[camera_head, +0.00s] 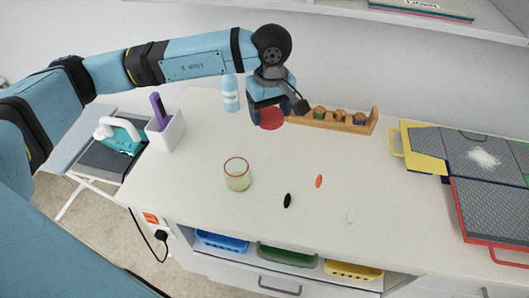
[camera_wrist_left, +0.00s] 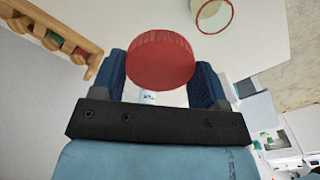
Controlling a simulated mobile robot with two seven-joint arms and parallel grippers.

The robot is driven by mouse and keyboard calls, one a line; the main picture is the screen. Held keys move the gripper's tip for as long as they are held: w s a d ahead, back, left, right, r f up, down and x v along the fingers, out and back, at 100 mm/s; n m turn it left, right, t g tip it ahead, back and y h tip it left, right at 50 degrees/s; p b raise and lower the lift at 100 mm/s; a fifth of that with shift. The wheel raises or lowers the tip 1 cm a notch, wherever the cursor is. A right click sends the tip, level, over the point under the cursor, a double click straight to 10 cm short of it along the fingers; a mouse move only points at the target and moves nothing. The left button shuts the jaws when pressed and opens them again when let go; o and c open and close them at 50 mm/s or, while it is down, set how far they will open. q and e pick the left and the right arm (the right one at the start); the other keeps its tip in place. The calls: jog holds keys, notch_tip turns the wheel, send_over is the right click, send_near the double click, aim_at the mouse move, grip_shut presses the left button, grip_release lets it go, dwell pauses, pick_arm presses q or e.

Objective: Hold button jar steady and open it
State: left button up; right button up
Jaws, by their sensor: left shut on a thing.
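The glass button jar (camera_head: 238,182) stands upright on the white table, with a red rim around its open mouth. It looks pale greenish and its contents are hard to make out. Part of it shows at the top of the left wrist view (camera_wrist_left: 211,20). The round red lid (camera_head: 271,119) is off the jar. My left gripper (camera_head: 266,110) is shut on the lid and holds it above the table, behind and right of the jar. In the left wrist view the lid (camera_wrist_left: 160,58) sits between both blue fingers. My right gripper is not in view.
A wooden rack with spools (camera_head: 360,127) stands at the back. A light blue bottle (camera_head: 230,94) and a white holder (camera_head: 167,134) are at the left. Small black (camera_head: 287,200), orange (camera_head: 319,181) and white (camera_head: 350,215) items lie in front. Grey mats (camera_head: 485,205) fill the right side.

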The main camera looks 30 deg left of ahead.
aim_at(268, 169)
pick_arm(q)
jog(key=n, duration=0.8)
jog(key=shift+w+d+b, duration=0.1)
jog(key=shift+b, duration=0.25)
jog(key=n, duration=0.4)
jog(key=shift+w+n, duration=0.1)
jog(key=shift+n, duration=0.2)
jog(key=n, duration=0.6)
jog(key=shift+w+b, duration=0.1)
jog(key=shift+b, duration=0.3)
jog(key=n, duration=0.6)
jog(key=shift+f, duration=0.1)
jog(key=n, duration=0.4)
jog(key=shift+w+b, duration=0.1)
jog(key=shift+b, duration=0.3)
jog(key=n, duration=0.4)
jog(key=shift+a+f, duration=0.15)
jog(key=shift+a, duration=0.1)
jog(key=n, duration=0.5)
jog(key=shift+a+b, duration=0.2)
jog(key=shift+b, duration=0.1)
jog(key=shift+f+n, duration=0.25)
jog(key=shift+n, duration=0.05)
notch_tip(268, 169, down, 19)
jog(key=shift+f+p, duration=0.1)
jog(key=shift+p, duration=0.75)
jog(key=shift+f, duration=0.2)
